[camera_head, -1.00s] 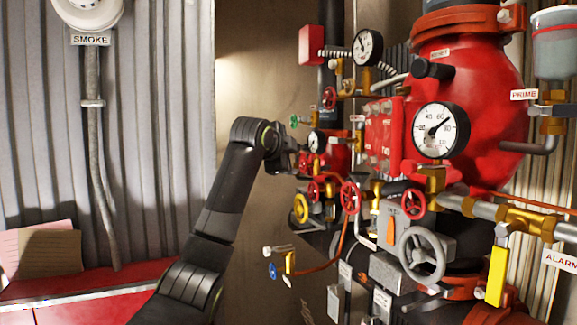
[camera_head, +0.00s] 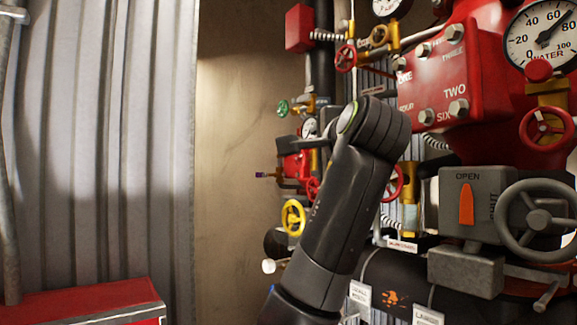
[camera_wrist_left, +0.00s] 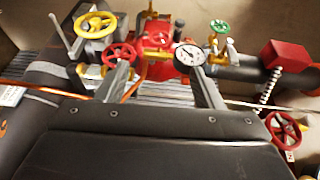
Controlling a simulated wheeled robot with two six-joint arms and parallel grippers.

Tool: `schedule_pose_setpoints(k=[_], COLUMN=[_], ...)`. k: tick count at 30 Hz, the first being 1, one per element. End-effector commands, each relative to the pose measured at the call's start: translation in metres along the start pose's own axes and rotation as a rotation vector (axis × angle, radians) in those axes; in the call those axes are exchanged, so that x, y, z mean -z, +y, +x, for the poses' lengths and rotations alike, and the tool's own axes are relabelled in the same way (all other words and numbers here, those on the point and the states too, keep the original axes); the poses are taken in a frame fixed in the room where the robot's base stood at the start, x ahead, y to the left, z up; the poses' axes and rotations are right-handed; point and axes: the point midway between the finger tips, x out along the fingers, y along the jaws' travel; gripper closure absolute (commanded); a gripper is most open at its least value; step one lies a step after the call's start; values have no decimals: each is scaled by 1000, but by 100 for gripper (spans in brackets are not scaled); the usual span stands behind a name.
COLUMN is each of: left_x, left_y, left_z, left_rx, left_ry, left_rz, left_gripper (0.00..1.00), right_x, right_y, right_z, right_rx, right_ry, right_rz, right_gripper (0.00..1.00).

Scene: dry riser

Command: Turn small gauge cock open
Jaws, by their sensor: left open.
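A small round white gauge (camera_head: 310,128) sits in the cluster beyond my left arm and is partly covered. I cannot tell which small part is the gauge cock. My left gripper (camera_wrist_left: 161,72) is open and empty, its fingers spread below the red body and the gauge. In the head view the gripper (camera_head: 290,142) is mostly hidden behind its own wrist.
A yellow handwheel (camera_head: 293,217) and a red handwheel (camera_wrist_left: 120,54) are near the gripper. A red box (camera_head: 299,28) hangs above. A grey handwheel (camera_head: 538,219) and a red plate (camera_head: 445,80) are at right. The wall to the left of the cluster is clear.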

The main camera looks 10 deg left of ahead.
Motion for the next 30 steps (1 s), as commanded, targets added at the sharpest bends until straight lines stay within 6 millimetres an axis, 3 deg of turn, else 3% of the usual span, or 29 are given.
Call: schedule_pose_setpoints(k=[18,24,30], left_x=[-1,-1,-1], left_y=[-5,-3,0], left_z=[128,154,164], left_rx=[-5,-4,-3], left_ry=[-2,-1,1], left_rz=[3,1,0], left_gripper=[39,39,39], right_x=[10,12,12], right_y=[12,11,5], right_z=[-68,-81,-85], right_rx=[-7,-4,2], right_ry=[3,4,4], right_rz=[-4,-3,0], right_gripper=[23,23,23])
